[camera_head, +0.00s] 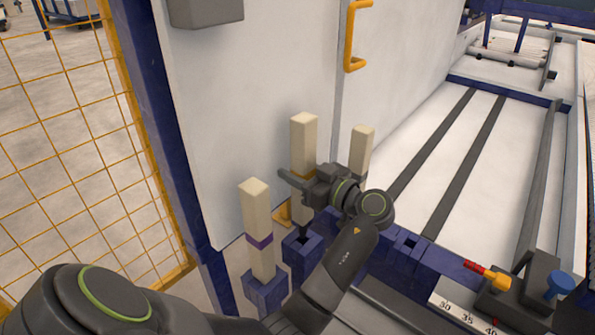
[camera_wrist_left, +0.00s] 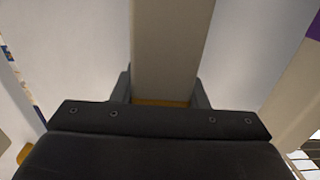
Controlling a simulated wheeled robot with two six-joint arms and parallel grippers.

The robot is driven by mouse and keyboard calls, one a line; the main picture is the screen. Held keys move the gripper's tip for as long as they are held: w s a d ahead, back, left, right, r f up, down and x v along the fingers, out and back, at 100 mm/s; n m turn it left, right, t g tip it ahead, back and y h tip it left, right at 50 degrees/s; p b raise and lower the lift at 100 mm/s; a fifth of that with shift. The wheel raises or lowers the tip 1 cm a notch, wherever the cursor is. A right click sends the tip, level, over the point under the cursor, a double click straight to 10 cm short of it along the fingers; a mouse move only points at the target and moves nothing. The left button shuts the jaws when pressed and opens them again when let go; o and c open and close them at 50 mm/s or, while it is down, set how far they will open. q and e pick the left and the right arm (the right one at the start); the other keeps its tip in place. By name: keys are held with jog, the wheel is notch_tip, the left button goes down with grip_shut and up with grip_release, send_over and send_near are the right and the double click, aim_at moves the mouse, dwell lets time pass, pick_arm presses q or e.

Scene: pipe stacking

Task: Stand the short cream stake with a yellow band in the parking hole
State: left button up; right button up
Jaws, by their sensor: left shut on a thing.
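My left gripper (camera_head: 300,184) is shut on a cream stake with a yellow-orange band (camera_head: 303,140), which stands about upright. In the left wrist view this stake (camera_wrist_left: 168,45) rises between the two fingers (camera_wrist_left: 165,100), with its band at finger level. Its lower part shows below the fingers in the head view; I cannot tell where its foot rests. A dark blue socket block (camera_head: 301,262) with an open square hole in its top is just below. Another open square hole (camera_head: 408,241) is in the blue rail to the right.
A cream stake with a purple band (camera_head: 257,210) stands in a blue socket (camera_head: 264,290) at left. Another cream stake (camera_head: 362,145) stands behind my gripper, its lower part hidden. A white panel (camera_head: 250,90) rises close behind. A yellow mesh fence (camera_head: 80,130) is at left.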

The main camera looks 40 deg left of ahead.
aim_at(297, 196)
pick_arm(q)
jog(key=shift+f+b, duration=1.05)
jog(key=shift+f+b, duration=1.15)
jog(key=shift+f, duration=0.1)
jog(key=shift+f+b, duration=1.15)
jog(key=shift+f, duration=0.05)
jog(key=o, duration=1.3)
